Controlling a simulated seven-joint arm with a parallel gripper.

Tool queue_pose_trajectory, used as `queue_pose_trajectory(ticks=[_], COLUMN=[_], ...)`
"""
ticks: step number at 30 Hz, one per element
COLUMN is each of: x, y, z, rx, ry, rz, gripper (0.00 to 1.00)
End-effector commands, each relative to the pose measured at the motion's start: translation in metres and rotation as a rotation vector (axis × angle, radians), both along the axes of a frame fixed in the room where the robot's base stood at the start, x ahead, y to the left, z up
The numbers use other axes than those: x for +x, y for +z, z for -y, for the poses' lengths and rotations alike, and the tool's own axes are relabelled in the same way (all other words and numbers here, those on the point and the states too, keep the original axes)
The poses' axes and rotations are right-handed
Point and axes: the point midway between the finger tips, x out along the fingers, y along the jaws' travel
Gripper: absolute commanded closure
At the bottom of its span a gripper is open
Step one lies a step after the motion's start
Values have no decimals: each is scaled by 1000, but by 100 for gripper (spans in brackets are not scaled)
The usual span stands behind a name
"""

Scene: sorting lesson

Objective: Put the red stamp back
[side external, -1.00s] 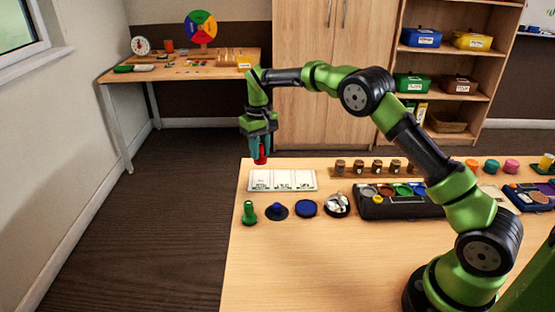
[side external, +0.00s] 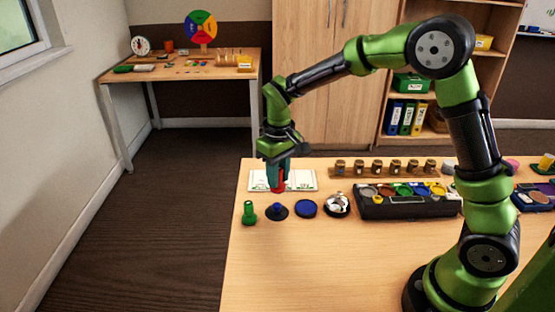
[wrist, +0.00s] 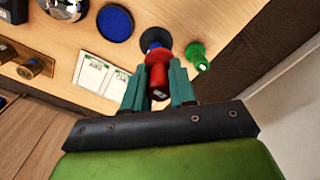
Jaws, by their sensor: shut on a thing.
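My gripper (side external: 278,178) is shut on the red stamp (side external: 278,188) and holds it above the table, in front of the white card with printed panels. A green stamp (side external: 249,213) stands upright on the table at the left, also in the wrist view (wrist: 196,56). A dark round piece with a blue top (side external: 277,211) is just below the red stamp in the side view; in the wrist view the red stamp partly hides it.
A blue disc (side external: 306,208) and a round black-and-white item (side external: 337,205) continue the row to the right. The white card (side external: 302,180) lies behind. The front table area is clear.

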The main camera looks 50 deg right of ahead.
Motion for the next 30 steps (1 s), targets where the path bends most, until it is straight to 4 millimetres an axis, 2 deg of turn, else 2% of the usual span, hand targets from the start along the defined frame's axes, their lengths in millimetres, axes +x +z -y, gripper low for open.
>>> queue_pose_trajectory(ticks=[1, 6, 11, 16, 24, 30], x=[-18, -58, -75, -47, 22, 63], y=[-5, -25, -41, -45, -52, -56], z=[-3, -4, -1, -3, -10, -14], rx=[0, -3, -9, -11, -11, -11], ry=[9, 22, 21, 17, 15, 15], rz=[-5, -14, -21, 0, -2, -2], gripper=[94, 94, 94, 94, 94, 94])
